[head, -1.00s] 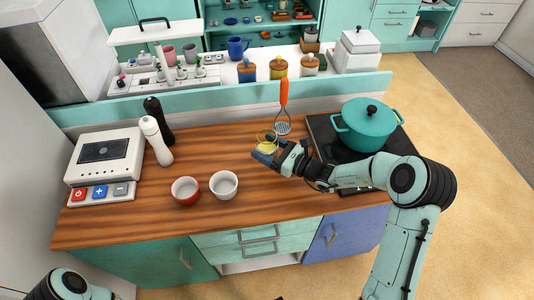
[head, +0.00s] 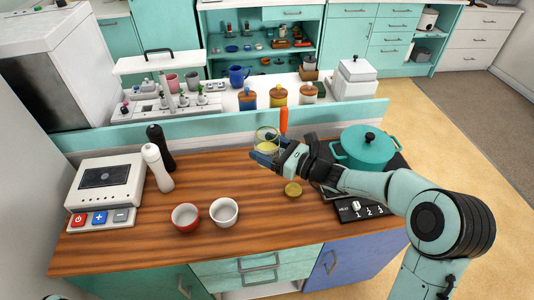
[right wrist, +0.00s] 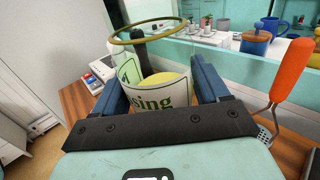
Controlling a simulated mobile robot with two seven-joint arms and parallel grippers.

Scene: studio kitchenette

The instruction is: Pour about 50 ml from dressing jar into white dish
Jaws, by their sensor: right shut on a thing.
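The dressing jar (head: 267,136) is clear glass with yellow dressing inside. It is upright and raised above the counter. My right gripper (head: 262,154) is shut on it. In the right wrist view the jar (right wrist: 160,98) sits between my two blue fingers, with part of its label and its open rim showing. The white dish (head: 224,213) stands on the wooden counter, left of and nearer than the jar. Its inside looks empty. My left gripper is out of view.
A red dish (head: 185,218) stands just left of the white dish. A round gold lid (head: 292,189) lies on the counter below my right wrist. A teal pot (head: 366,148) is on the hob. White (head: 157,168) and black (head: 160,146) mills stand left. The front middle counter is clear.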

